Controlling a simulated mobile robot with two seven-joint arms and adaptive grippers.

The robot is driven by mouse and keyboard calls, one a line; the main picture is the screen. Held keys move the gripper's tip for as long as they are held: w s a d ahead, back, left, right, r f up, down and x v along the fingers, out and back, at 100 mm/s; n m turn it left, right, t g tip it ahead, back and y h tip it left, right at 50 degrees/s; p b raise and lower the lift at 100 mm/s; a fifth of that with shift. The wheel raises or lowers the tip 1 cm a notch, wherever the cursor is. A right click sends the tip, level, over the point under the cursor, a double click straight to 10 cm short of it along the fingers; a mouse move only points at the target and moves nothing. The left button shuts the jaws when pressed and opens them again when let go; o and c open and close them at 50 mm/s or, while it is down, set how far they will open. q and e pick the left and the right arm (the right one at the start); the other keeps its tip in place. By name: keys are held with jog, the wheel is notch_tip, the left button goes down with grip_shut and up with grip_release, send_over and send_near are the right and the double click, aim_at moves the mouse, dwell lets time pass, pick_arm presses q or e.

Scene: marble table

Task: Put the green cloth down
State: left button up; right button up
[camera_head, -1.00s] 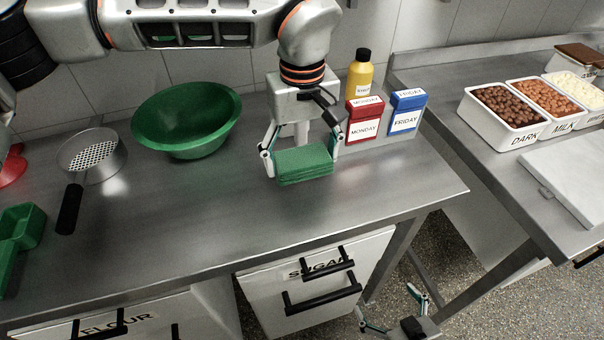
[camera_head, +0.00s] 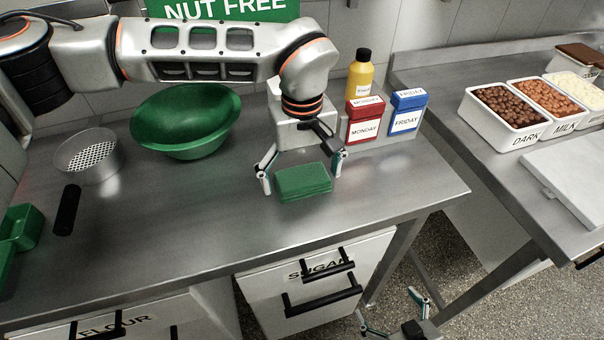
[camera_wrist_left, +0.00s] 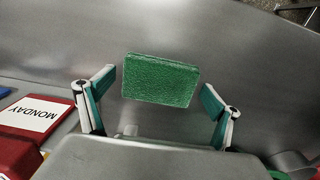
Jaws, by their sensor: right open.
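The green cloth (camera_head: 304,182), a folded rectangular stack, lies on the steel counter (camera_head: 200,225) near its front right part. My left gripper (camera_head: 301,181) is above and around it, with a finger at each side. In the left wrist view, the cloth (camera_wrist_left: 160,80) sits between the spread fingers, and a narrow gap shows on both sides. The left gripper is open and does not hold it. My right gripper (camera_head: 395,313) is open and empty, low over the floor in front of the counter.
A green bowl (camera_head: 186,120) stands to the left, with a sieve (camera_head: 90,156) beyond it. A red MONDAY box (camera_head: 366,122), a blue FRIDAY box (camera_head: 406,112) and a yellow bottle (camera_head: 359,75) stand close behind the cloth on the right. The front middle of the counter is clear.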

aim_at(302, 176)
pick_arm(q)
jog(key=shift+r, duration=0.1)
notch_tip(302, 176, up, 12)
jog(key=p, duration=0.1)
dwell(0.6)
dwell(0.4)
